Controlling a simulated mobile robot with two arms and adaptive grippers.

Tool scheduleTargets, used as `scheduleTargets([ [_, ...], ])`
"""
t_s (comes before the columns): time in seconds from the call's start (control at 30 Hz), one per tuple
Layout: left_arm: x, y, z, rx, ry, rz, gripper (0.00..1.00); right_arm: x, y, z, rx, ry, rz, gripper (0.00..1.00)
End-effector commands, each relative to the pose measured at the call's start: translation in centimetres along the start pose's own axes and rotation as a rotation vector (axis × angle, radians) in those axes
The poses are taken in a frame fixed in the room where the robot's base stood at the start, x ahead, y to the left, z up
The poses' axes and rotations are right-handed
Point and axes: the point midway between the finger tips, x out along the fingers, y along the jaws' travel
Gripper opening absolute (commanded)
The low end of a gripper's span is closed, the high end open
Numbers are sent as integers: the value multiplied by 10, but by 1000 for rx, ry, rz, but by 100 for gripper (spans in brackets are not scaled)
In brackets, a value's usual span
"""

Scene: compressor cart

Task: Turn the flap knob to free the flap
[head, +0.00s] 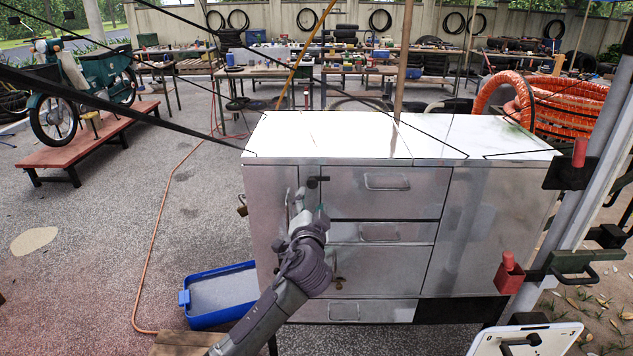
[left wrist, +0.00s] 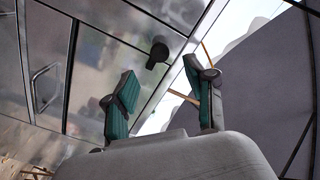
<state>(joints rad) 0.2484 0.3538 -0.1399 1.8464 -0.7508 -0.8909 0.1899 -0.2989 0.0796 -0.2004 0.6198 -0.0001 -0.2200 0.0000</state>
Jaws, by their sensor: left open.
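The metal cart cabinet (head: 385,260) stands in front of me. A dark knob (head: 318,180) sticks out from its front near the upper left, beside the top drawer; I take it to be the flap knob. My left gripper (head: 310,204) is just below the knob in the head view, open and empty. In the left wrist view the knob (left wrist: 158,52) shows beyond the gap between the two green-padded fingers (left wrist: 160,76), apart from them. The flap's outline cannot be told clearly. My right gripper is not in view.
A padlock (head: 241,205) hangs at the cabinet's left side. A blue tub (head: 219,293) stands on the ground at lower left. The cabinet top (head: 350,135) is bare.

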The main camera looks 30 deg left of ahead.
Motion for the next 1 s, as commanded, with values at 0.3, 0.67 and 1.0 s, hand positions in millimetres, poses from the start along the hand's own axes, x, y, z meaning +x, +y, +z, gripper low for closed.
scheduleTargets([
  [0.3,65,-2,-1,-1,-2,0,55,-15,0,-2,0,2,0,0],
  [0.67,90,0,0,-1,0,2,55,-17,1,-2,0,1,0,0],
  [1.0,90,1,0,-1,-1,2,35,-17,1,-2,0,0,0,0],
])
